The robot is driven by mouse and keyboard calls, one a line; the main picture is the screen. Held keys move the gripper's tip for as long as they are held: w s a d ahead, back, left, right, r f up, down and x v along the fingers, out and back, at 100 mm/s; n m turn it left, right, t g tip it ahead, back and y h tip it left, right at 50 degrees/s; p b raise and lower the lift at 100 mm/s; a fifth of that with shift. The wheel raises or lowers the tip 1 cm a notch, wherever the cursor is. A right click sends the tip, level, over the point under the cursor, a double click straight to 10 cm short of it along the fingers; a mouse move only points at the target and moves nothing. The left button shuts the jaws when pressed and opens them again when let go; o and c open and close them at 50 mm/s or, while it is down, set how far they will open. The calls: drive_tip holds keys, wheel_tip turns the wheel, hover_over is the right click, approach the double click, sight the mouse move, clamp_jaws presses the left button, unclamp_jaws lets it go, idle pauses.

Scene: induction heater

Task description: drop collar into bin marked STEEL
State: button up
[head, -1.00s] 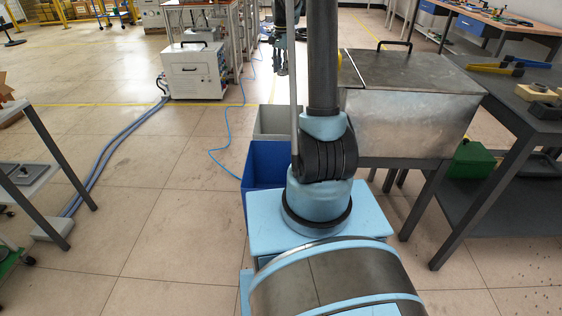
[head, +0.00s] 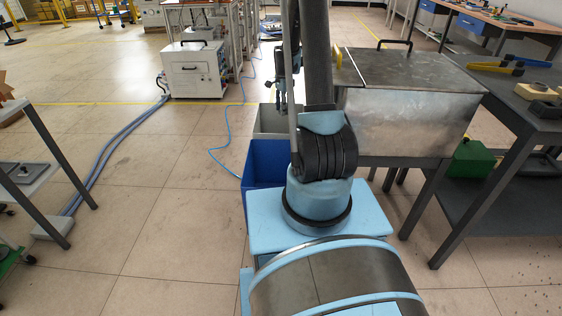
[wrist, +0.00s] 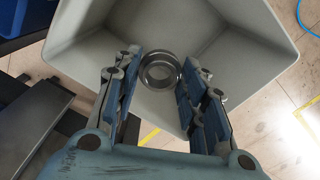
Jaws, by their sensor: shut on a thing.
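The collar (wrist: 160,71) is a dark metal ring in the wrist view, between the fingertips of my gripper (wrist: 160,62). My gripper is shut on it and holds it over the open mouth of a pale grey bin (wrist: 235,35). In the head view my gripper (head: 283,98) is low over the grey bin (head: 266,133), partly behind my arm. The collar cannot be made out there. No STEEL marking is legible on any bin.
A blue bin (head: 262,165) stands directly in front of the grey bin, nearer my base. A metal box-topped bench (head: 405,120) is close to the right. A blue hose (head: 222,165) lies on the floor to the left, where the floor is mostly clear.

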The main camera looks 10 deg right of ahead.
drive_tip(key=shift+f, duration=1.4)
drive_tip(key=o, duration=1.2)
wheel_tip(320, 180, up, 12)
drive_tip(key=shift+f, duration=0.1)
